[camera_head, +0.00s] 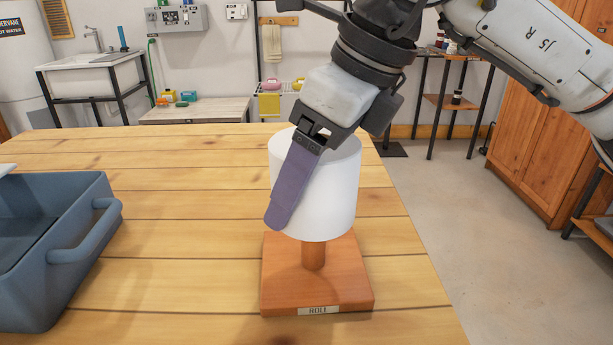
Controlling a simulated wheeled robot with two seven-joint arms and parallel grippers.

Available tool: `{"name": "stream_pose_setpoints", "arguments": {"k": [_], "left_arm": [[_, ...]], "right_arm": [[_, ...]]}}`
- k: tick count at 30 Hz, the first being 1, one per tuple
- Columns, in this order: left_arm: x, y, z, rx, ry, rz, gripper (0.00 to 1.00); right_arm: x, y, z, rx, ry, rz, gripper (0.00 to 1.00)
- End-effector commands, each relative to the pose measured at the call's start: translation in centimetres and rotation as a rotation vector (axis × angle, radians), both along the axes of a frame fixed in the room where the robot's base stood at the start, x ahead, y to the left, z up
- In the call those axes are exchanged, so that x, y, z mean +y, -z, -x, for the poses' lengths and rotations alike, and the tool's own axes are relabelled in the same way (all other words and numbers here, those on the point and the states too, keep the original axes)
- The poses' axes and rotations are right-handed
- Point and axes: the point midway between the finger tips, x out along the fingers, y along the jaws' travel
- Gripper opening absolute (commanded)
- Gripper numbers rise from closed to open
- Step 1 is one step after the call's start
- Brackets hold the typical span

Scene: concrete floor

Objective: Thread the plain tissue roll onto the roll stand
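The plain white tissue roll (340,190) is upright over the wooden roll stand (345,275), with a gap between its lower edge and the stand's square base. A short length of the stand's post (314,254) shows below the roll. Its upper end is hidden by the roll, so I cannot see how far it reaches inside. My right gripper (300,185) comes down from above, with one purple finger lying against the roll's front left side. The other finger is hidden behind or inside the roll. The gripper appears shut on the roll. My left gripper is out of view.
A blue-grey crate (85,220) with a handle stands on the table at the left. The wooden table (180,260) is clear between crate and stand. The table's right edge runs close beside the stand. The base carries a "ROLL" label (318,310).

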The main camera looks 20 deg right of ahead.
Motion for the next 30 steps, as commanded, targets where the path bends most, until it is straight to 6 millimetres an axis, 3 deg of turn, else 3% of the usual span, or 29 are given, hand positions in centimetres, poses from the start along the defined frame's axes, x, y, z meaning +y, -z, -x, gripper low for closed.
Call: {"name": "stream_pose_setpoints", "arguments": {"k": [12, 29, 30], "left_arm": [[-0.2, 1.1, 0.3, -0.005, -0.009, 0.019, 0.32], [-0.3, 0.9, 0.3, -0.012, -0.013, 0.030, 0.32], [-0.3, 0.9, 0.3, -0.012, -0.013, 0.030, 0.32]], "right_arm": [[0.0, 2.2, 0.0, 0.000, 0.000, 0.000, 0.53], [0.0, 2.7, 0.0, 0.000, 0.000, 0.000, 0.53], [0.0, 2.7, 0.0, 0.000, 0.000, 0.000, 0.78]]}}
